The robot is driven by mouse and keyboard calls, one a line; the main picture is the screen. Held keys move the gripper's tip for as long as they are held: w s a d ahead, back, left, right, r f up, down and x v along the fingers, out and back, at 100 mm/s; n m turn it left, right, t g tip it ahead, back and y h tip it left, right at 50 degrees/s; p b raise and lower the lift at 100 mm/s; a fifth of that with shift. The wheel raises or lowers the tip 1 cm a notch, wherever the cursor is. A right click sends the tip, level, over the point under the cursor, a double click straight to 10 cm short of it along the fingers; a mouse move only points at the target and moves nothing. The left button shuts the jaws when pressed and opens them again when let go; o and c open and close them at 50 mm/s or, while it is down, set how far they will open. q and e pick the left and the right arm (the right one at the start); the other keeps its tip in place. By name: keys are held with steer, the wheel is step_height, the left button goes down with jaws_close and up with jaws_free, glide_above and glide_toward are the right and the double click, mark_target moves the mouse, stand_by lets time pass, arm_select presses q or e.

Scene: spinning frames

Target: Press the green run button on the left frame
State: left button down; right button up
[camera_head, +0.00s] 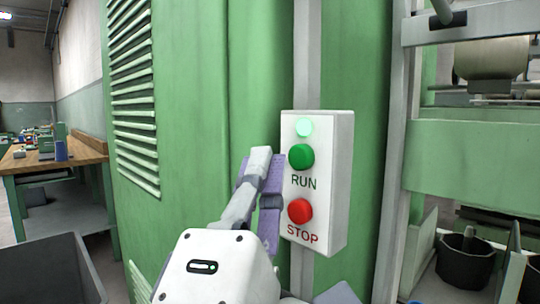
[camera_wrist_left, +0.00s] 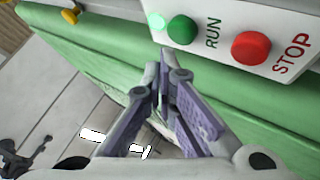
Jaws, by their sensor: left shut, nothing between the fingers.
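A white control box (camera_head: 336,185) is mounted on the green machine frame in the head view. It carries a green RUN button (camera_head: 301,157) above a red STOP button (camera_head: 300,211). In the left wrist view the RUN button (camera_wrist_left: 182,29) is at the top centre, with the STOP button (camera_wrist_left: 251,47) to its right. My left gripper (camera_head: 262,160) is shut and empty, just left of the RUN button in the head view. In the left wrist view its fingertips (camera_wrist_left: 172,70) are below the button, with a visible gap. My right gripper is not identifiable.
A bright pale-green lamp (camera_head: 304,127) is above the RUN button. A louvred green panel (camera_head: 133,85) is to the left. Beyond it stands a wooden workbench (camera_head: 85,152). Frame rails and a dark bucket (camera_head: 463,262) are at the right. A dark grey bin (camera_head: 50,270) is lower left.

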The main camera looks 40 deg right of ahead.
arm_select(q)
steer(key=a, duration=0.4)
steer(key=shift+s+a, duration=0.2)
steer(key=shift+a, duration=0.05)
arm_select(e)
steer(key=shift+w+r, duration=0.35)
